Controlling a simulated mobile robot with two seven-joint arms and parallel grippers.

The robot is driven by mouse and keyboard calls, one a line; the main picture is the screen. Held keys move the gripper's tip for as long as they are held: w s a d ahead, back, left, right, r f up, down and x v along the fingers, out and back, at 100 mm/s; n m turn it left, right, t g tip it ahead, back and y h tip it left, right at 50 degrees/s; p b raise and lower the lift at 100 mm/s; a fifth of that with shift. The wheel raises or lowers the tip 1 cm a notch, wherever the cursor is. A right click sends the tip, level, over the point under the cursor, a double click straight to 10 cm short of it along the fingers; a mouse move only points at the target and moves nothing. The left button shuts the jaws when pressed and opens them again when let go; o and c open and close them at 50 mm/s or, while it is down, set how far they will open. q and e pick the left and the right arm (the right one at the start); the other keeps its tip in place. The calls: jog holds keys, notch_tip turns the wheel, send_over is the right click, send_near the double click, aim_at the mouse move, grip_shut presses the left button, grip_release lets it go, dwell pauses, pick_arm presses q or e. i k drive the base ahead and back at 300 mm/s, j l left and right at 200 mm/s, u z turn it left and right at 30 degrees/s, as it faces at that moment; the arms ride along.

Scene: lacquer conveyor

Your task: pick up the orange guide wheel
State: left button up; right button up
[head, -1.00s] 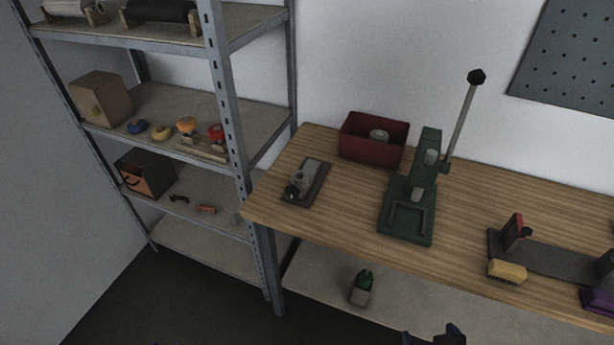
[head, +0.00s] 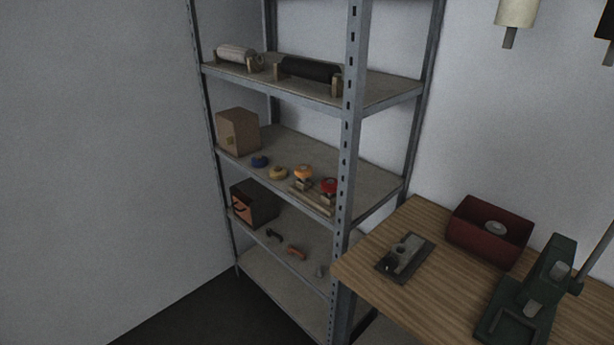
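The orange guide wheel (head: 303,172) is on the middle shelf (head: 346,165) of the metal rack, in the head view. It appears to sit on a small wooden stand, between a yellow wheel (head: 278,173) on its left and a red wheel (head: 329,185) on its right. A blue wheel (head: 260,161) lies further left. Neither of my grippers is in view.
A cardboard box (head: 237,131) stands at the shelf's left end. A rack post (head: 350,120) rises just right of the red wheel. The wooden workbench (head: 430,290) abuts the rack, bearing a red bin (head: 490,232) and a green press (head: 530,300).

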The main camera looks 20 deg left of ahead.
aim_at(303, 171)
jog(key=i+j, duration=0.15)
jog(key=j, duration=0.3)
jog(key=i+j+z, duration=0.1)
jog(key=j, duration=0.35)
jog(key=i+j, duration=0.15)
jog(key=j, duration=0.3)
jog(key=i+j+z, duration=0.1)
jog(key=j, duration=0.35)
jog(key=i+j, duration=0.15)
jog(key=j, duration=0.35)
jog(key=i+j, duration=0.1)
jog(key=j, duration=0.35)
jog(key=i+j+z, duration=0.1)
jog(key=j, duration=0.35)
